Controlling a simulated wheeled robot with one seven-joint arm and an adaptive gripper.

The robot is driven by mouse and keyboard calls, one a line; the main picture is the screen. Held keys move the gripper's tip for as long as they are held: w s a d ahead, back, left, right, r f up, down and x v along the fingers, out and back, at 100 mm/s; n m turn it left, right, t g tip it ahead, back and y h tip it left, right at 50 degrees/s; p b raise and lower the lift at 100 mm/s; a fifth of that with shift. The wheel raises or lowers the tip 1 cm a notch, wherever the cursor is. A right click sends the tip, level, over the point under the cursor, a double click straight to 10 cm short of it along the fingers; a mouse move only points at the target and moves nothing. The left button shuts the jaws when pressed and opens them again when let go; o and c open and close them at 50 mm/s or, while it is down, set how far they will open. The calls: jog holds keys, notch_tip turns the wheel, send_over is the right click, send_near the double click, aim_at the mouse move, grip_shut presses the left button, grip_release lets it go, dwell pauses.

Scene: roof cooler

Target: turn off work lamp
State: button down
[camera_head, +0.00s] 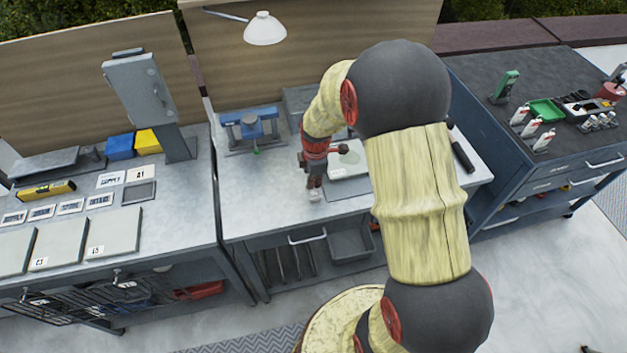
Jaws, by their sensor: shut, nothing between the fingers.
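The work lamp (265,28) has a white dome shade on a thin grey arm, in front of the brown wooden panel behind the middle bench. Whether it is lit is not clear, and no switch on it can be made out. My gripper (314,194) points down over the middle workbench, in front of and below the lamp, well apart from it. Its fingers look shut and empty. Whether the fingertips touch the bench top is not clear. My arm hides part of the bench's right side.
The middle workbench (265,205) carries a blue vise-like device (250,128) and a pale board (350,160). A grey upright cabinet (140,88) stands on the left bench. The dark right bench (500,70) holds a green tray (546,110) and small bottles. Grey floor lies in front.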

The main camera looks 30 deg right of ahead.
jog(key=shift+w+f, duration=0.1)
jog(key=shift+f, duration=0.2)
jog(key=shift+s, duration=0.2)
jog(key=shift+s+a, duration=0.2)
jog(key=shift+s, duration=0.4)
jog(key=shift+r+p, duration=0.15)
jog(key=shift+p, duration=0.2)
jog(key=shift+w+r, duration=0.1)
jog(key=shift+r, duration=0.2)
notch_tip(320, 180, up, 13)
jog(key=s+p, duration=0.1)
jog(key=p, duration=0.3)
jog(key=shift+s+a, duration=0.2)
jog(key=shift+s, duration=0.2)
